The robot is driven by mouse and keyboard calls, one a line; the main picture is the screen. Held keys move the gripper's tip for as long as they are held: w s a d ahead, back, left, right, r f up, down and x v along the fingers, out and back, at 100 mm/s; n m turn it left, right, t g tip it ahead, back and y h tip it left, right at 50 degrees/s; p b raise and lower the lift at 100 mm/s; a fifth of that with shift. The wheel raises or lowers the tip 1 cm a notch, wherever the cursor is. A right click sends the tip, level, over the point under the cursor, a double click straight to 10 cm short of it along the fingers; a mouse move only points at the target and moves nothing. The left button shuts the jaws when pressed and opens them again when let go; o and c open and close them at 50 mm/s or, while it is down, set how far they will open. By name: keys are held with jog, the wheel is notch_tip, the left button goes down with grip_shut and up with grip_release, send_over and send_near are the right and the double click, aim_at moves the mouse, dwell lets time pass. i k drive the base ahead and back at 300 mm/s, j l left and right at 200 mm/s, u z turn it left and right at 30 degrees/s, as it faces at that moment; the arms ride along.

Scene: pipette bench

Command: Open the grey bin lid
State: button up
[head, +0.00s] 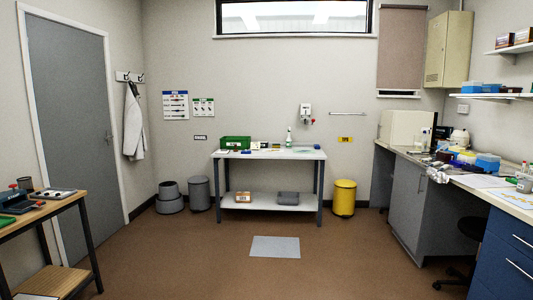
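A grey cylindrical bin (199,196) stands on the floor by the back wall, left of the white-topped table. Its rounded lid (198,180) appears closed on top of it. A foot pedal cannot be made out at this size. My gripper is not in this view, so its state does not show.
A grey mat (275,247) lies on the floor. The brown floor (190,260) before the bin is clear.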

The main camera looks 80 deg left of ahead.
aim_at(198, 179)
jog(key=u, duration=2.4)
